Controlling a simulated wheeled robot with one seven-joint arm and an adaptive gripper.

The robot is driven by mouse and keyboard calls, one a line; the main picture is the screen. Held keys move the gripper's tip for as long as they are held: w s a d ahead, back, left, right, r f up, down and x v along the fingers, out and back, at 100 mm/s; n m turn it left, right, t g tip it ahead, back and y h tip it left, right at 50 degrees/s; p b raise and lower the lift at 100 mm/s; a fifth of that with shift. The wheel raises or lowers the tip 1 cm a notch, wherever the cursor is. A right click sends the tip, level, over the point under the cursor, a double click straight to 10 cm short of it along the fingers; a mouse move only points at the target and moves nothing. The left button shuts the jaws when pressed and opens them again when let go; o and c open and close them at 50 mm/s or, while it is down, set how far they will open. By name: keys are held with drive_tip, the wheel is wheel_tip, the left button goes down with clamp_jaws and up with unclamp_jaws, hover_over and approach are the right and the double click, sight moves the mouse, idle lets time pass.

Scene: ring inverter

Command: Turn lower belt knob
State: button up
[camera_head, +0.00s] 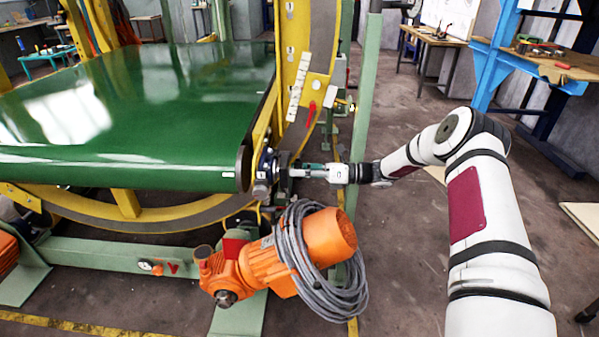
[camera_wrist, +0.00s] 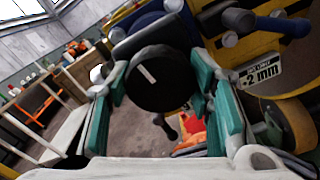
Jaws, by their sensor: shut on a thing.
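The lower belt knob (camera_wrist: 158,82) is a round black disc with a short white mark, seen face-on in the wrist view. My gripper (camera_head: 291,171) is at the right end of the green belt roller in the head view. Its teal-padded fingers lie on the left and right sides of the knob in the wrist view and are shut on it. The white mark is tilted. In the head view the knob is mostly hidden by my fingers and the dark fittings at the roller end.
The green belt (camera_head: 150,105) runs to the left of my gripper. A yellow ring frame (camera_head: 297,45) rises behind it, with a red lever (camera_head: 311,114). An orange motor (camera_head: 320,235) with a coiled grey cable (camera_head: 292,250) sits just below. Open floor lies to the right.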

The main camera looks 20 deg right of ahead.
drive_tip(key=o, duration=1.2)
drive_tip(key=shift+d, duration=0.1)
drive_tip(key=v, duration=1.1)
drive_tip(key=shift+s+d, duration=0.2)
drive_tip(key=shift+d, duration=0.15)
